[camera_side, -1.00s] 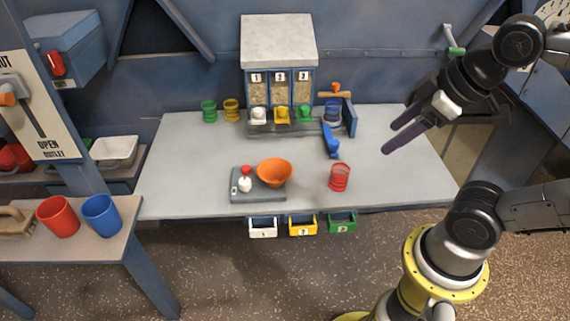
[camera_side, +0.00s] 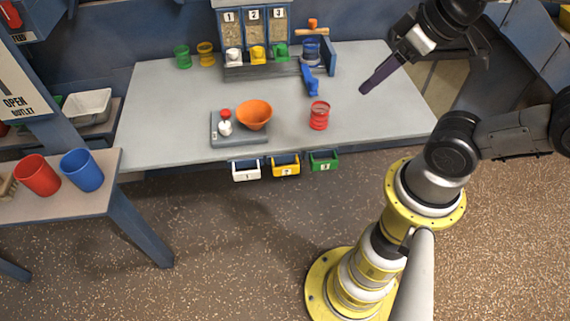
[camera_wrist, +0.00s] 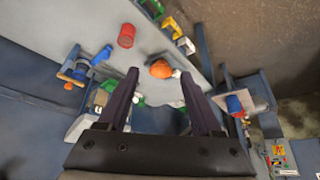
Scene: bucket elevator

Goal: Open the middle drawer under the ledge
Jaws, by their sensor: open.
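Three small drawers hang in a row under the front edge of the grey ledge (camera_side: 180,143). The middle one is the yellow drawer (camera_side: 286,168), marked 2, between the white drawer (camera_side: 246,172) on the left and the green drawer (camera_side: 323,161) on the right. All three fronts sit about level with each other. The yellow drawer also shows near the top of the wrist view (camera_wrist: 171,27). My gripper (camera_side: 425,78) is open and empty, above the right part of the ledge, well apart from the drawers. Its two dark fingers (camera_wrist: 160,73) show spread in the wrist view.
On the ledge stand a red can (camera_side: 319,116), an orange bowl (camera_side: 254,115) on a grey scale base, and a blue lever (camera_side: 309,80). Dispensers with several cups line the back. A side table at left holds red and blue cups (camera_side: 82,169). Open floor lies before the drawers.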

